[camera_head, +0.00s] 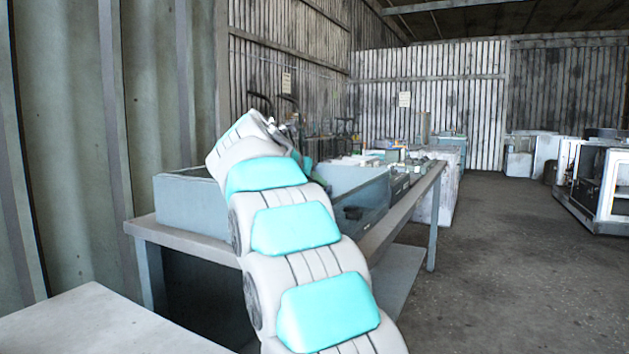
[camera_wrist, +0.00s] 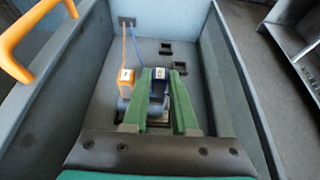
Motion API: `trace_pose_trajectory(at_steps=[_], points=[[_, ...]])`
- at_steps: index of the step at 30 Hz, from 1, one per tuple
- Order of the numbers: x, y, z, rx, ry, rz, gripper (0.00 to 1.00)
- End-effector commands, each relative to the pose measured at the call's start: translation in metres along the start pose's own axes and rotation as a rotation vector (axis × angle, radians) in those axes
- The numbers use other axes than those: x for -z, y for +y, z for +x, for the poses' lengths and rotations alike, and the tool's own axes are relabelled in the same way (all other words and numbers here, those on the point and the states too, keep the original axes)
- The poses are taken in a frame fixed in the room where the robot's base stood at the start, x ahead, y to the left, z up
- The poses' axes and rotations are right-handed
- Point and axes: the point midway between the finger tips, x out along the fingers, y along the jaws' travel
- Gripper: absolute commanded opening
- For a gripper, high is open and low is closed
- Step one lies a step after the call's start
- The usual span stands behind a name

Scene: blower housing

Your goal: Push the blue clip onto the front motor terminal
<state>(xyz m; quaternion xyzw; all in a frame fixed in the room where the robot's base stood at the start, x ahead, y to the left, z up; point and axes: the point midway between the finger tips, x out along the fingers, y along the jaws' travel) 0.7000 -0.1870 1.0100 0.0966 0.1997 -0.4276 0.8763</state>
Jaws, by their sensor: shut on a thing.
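In the wrist view my gripper (camera_wrist: 161,76) reaches down into the blue-grey housing (camera_wrist: 232,88). Its green fingers are shut on the blue clip (camera_wrist: 159,73), which has a white mark and a blue wire running up to a plate on the far wall. An orange clip (camera_wrist: 126,76) with an orange wire is just left of the fingers. A grey-blue rounded part (camera_wrist: 124,106), perhaps the motor, shows partly behind the left finger. The fingers hide whether the blue clip touches a terminal.
An orange handle (camera_wrist: 28,42) rises at the upper left of the wrist view. The housing's side walls flank my gripper. In the head view, a workbench (camera_head: 405,207) carries bins and small items.

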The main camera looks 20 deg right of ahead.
Motion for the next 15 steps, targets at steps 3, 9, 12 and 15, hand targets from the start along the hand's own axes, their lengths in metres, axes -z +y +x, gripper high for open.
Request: trace_pose_trajectory(at_steps=[3,9,12,15], points=[[0.0021,-0.0003,0.0010,0.001,0.000,0.000,0.00],[0.0057,-0.0005,0.0028,0.001,0.001,0.000,0.00],[0.0076,-0.0008,0.0038,0.002,0.002,0.000,0.00],[0.0080,-0.0006,0.0040,0.002,0.002,0.000,0.32]])
